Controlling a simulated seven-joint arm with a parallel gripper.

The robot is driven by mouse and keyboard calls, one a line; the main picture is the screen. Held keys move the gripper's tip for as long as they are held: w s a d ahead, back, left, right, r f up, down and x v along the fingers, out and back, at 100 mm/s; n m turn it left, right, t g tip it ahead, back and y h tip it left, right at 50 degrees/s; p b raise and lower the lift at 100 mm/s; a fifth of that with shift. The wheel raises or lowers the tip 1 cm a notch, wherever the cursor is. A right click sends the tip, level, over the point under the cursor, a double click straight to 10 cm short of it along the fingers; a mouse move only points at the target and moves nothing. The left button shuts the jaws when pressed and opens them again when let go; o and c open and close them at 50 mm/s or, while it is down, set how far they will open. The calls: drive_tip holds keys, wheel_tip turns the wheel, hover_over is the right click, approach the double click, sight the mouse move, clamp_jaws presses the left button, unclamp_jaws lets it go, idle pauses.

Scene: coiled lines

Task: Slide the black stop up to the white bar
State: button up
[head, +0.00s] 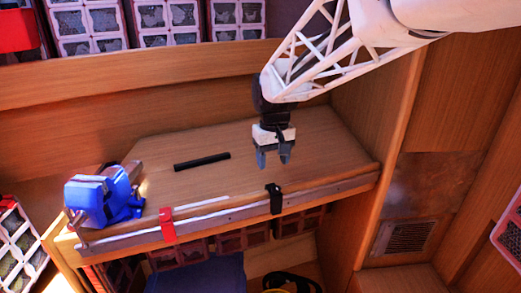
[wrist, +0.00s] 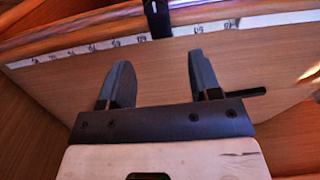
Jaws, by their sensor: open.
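The black stop (head: 274,198) sits on the metal rail (head: 325,191) along the front edge of the wooden bench. It also shows at the top of the wrist view (wrist: 157,17). A thin white bar (head: 202,204) lies along the bench edge behind the rail, left of the black stop and apart from it in the head view. My gripper (head: 274,159) points down above the bench, behind the black stop and not touching it. In the wrist view its two fingers (wrist: 160,78) are spread with nothing between them.
A red stop (head: 167,224) sits on the rail further left. A blue vise (head: 100,198) stands at the bench's left end. A black rod (head: 202,161) lies on the bench left of my gripper. A wooden wall (head: 375,130) closes the right side.

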sight(273, 199)
drive_tip(key=shift+f, duration=0.15)
drive_tip(key=shift+f, duration=3.75)
clamp_jaws()
